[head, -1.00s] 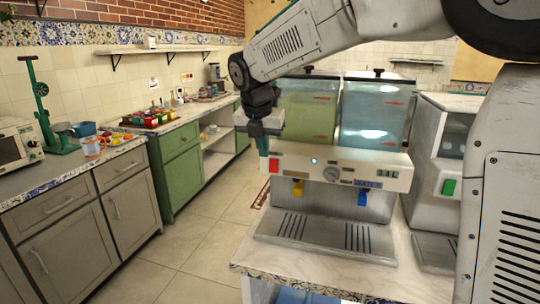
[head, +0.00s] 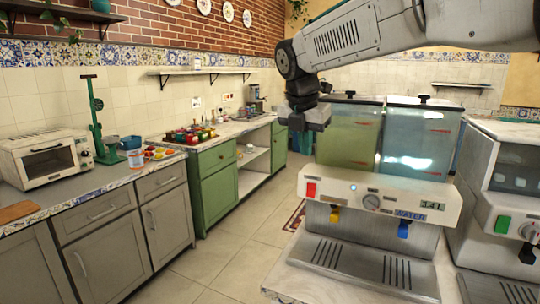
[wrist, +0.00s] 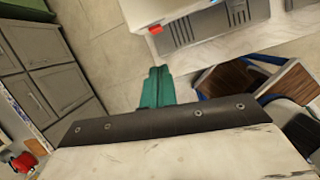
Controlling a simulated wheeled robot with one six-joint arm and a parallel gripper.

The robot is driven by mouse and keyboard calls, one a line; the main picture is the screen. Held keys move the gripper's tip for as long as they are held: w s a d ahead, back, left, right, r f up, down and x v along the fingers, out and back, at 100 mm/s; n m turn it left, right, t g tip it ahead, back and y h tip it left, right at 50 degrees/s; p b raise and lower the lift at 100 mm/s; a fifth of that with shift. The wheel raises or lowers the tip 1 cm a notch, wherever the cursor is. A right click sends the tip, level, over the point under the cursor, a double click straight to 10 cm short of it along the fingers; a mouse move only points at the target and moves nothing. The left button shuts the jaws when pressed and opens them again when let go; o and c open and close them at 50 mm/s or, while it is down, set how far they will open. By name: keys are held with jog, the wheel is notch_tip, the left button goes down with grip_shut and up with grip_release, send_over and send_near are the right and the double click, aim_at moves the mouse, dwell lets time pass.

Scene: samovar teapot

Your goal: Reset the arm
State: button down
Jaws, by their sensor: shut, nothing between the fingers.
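My gripper (head: 300,144) hangs at the end of my arm, in front of the left edge of the drink dispenser in the head view. Its green fingers also show in the wrist view (wrist: 157,88), pressed together with nothing between them. The dispenser (head: 382,190) has a yellowish tank and a clear water tank, with a yellow tap and a blue tap below. The gripper looks apart from it, though the distance is hard to judge. In the wrist view, the fingers point over the tiled floor near the dispenser's drip tray (wrist: 210,28).
A second machine (head: 508,185) stands at the right. Along the left wall, a counter (head: 75,208) holds a toaster oven (head: 45,160), a green press (head: 98,125) and a blue bowl (head: 130,142). Open tiled floor (head: 225,255) lies between. The wrist view shows chairs (wrist: 260,80) at the right.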

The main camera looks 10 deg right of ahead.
jog(key=s+d+f+m, duration=0.3)
jog(key=s+m, duration=0.6)
jog(key=s, duration=0.3)
jog(key=s+d+f+m+g+y, duration=0.1)
jog(key=s+d+f+m, duration=0.1)
jog(key=s+f+m, duration=0.3)
jog(key=s+d+f+m+y, duration=0.1)
jog(key=s+d+f+m, duration=0.2)
jog(key=s+m, duration=1)
jog(key=s+f, duration=0.2)
jog(key=s, duration=0.3)
jog(key=shift+s+d+m+g, duration=0.3)
jog(key=shift+f, duration=0.1)
